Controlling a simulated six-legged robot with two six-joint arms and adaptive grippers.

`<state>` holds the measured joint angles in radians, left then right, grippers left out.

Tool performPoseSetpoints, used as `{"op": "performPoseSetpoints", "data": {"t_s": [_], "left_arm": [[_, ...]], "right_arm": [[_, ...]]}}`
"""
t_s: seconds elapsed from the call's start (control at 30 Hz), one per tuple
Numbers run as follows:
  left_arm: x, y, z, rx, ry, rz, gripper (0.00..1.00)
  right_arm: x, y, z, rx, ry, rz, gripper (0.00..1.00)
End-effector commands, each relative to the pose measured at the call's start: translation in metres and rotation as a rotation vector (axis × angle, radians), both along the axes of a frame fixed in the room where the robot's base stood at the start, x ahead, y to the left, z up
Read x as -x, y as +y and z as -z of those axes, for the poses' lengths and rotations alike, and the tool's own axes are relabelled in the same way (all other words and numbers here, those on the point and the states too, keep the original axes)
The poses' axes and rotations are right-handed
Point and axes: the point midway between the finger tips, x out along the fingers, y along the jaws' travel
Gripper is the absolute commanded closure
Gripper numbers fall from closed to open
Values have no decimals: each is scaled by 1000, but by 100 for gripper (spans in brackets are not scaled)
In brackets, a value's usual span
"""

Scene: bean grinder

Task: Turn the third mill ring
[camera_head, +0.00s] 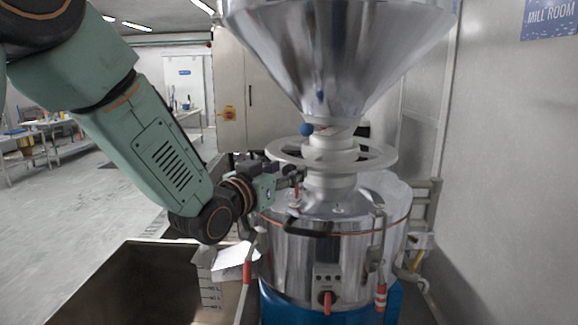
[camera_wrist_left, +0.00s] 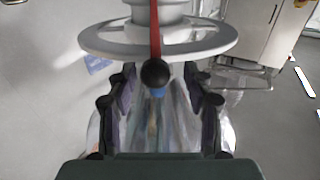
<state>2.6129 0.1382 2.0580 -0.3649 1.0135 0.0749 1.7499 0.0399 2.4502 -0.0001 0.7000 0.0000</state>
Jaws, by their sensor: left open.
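The mill has a pale flat ring (camera_head: 375,158) around its neck, between the steel hopper (camera_head: 340,45) and the steel drum (camera_head: 335,255). A blue ball (camera_head: 306,129) shows at the ring's upper side. My left gripper (camera_head: 298,178) is just below the ring's left front edge, beside the neck. In the left wrist view the ring (camera_wrist_left: 205,42) crosses the top. A black ball (camera_wrist_left: 155,74) at the end of a red bar lies between the open fingers (camera_wrist_left: 160,98), near their tips; I cannot tell whether they touch it. My right gripper is not in view.
An open bin (camera_head: 130,290) stands at the lower left, below my left arm. A wall (camera_head: 500,190) is close on the right.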

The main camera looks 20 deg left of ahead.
Motion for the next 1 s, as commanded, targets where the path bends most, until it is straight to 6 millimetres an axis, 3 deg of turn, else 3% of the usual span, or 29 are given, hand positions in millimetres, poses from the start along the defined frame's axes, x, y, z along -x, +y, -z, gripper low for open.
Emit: {"op": "performPoseSetpoints", "data": {"t_s": [0.17, 0.47, 1.0], "left_arm": [[-11, -5, 0, -1, 1, 3, 49], [-12, -6, 1, 0, 1, 4, 49], [-12, -6, 0, -1, 0, 4, 95]], "right_arm": [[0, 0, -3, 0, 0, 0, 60], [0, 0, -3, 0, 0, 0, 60], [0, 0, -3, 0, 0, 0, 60]]}}
